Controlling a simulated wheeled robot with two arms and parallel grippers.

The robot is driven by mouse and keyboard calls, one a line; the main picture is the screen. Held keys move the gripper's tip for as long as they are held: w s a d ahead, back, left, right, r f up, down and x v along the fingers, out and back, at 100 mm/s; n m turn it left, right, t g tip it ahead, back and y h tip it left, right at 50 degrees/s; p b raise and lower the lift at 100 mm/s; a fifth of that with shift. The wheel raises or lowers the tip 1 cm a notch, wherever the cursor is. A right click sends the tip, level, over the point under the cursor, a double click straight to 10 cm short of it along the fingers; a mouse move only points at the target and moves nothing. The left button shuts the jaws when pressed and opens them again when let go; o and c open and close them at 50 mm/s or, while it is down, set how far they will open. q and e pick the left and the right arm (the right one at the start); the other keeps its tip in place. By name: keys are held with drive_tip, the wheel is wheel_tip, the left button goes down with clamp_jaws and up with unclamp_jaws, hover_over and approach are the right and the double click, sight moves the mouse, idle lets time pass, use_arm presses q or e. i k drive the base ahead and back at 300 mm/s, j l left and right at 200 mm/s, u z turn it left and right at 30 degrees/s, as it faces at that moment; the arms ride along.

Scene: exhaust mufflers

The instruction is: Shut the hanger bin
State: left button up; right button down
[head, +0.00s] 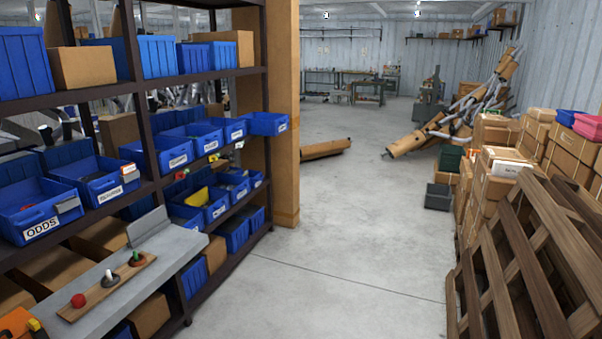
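Blue bins fill a dark-framed shelf rack (130,60) on the left. One blue bin (266,124) at the far end of the middle-upper shelf juts out past the rack's end post; its label is too small to read. Beside it stand blue bins with white labels (205,141), also too small to read with certainty. A nearer bin reads ODDS (38,225). I cannot tell by label which one is the hanger bin. Neither of my grippers shows in this view.
A grey bench shelf (165,240) juts from the rack with a wooden strip holding red, white and green knobs (110,282). Pallets (520,270) and cardboard boxes (495,180) line the right. A cardboard tube (325,149) lies farther back. The middle floor is clear.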

sight(271, 124)
drive_tip(key=i+z, duration=0.25)
drive_tip(key=i, duration=2.15)
drive_tip(key=i+u, duration=0.1)
drive_tip(key=i, duration=0.5)
drive_tip(key=i+l+u, duration=0.1)
drive_tip(key=i, duration=0.45)
drive_tip(key=i+l+u, duration=0.15)
drive_tip(key=i, duration=0.45)
drive_tip(key=i+l+u, duration=0.3)
drive_tip(key=i+u, duration=0.2)
drive_tip(key=i+l+u, duration=0.45)
drive_tip(key=i+l, duration=0.1)
drive_tip(key=l, duration=0.05)
